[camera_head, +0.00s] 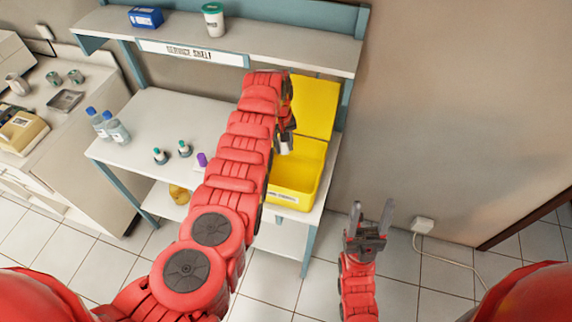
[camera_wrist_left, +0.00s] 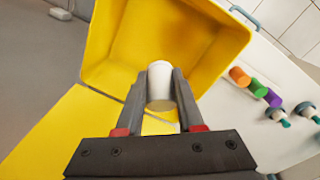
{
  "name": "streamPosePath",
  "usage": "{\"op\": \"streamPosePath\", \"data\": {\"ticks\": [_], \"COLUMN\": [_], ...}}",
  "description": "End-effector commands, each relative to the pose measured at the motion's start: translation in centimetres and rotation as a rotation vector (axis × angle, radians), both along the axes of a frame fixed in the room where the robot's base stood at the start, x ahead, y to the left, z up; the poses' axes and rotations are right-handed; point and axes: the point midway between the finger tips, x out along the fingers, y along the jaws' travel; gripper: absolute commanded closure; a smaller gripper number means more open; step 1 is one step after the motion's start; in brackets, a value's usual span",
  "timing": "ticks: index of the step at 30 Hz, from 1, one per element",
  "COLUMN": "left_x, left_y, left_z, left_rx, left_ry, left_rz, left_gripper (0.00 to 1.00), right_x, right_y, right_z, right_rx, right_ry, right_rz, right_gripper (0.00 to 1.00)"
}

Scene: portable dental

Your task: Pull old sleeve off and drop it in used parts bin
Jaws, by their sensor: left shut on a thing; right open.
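The white sleeve (camera_wrist_left: 160,90) is a short pale cylinder between the fingers of my left gripper (camera_wrist_left: 161,75) in the left wrist view. That gripper (camera_head: 286,143) is shut on it. The yellow used parts bin (camera_head: 318,160) stands on the right end of the table with its lid (camera_head: 318,105) up. In the left wrist view the bin's inside (camera_wrist_left: 150,30) looks empty where it shows. The sleeve appears over the bin's opening, held by the gripper. My right gripper (camera_head: 372,215) is open and empty, right of the table, away from the bin.
The service shelf (camera_head: 275,35) runs behind and above the table, carrying a blue box (camera_head: 146,17) and a cup (camera_head: 213,19). A wall outlet (camera_head: 422,225) with a cable is at right.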

Motion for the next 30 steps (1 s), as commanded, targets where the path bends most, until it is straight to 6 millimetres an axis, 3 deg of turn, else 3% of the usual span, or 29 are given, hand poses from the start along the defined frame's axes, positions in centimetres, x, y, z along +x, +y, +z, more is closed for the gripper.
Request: {"op": "streamPosePath", "data": {"ticks": [12,22,23,28,30], "left_x": [0.0,0.0,0.0,0.0,0.0], "left_y": [0.1,0.0,0.0,0.0,0.0], "left_z": [-5.2,-5.4,-5.4,-5.4,-5.4], "left_rx": [0.0,0.0,0.0,0.0,0.0], "left_ry": [0.002,0.001,0.001,0.001,0.001], "left_rz": [0.001,0.0,0.0,0.0,0.0], "left_gripper": [1.0,1.0,0.6,0.29,0.28], "right_x": [0.0,0.0,0.0,0.0,0.0], "right_y": [0.0,0.0,0.0,0.0,0.0], "right_z": [-4.4,-4.5,-4.5,-4.5,-4.5], "right_rx": [0.0,0.0,0.0,0.0,0.0], "right_ry": [0.0,0.0,0.0,0.0,0.0], "right_rz": [0.0,0.0,0.0,0.0,0.0], "right_gripper": [0.41,0.41,0.41,0.41,0.41]}}
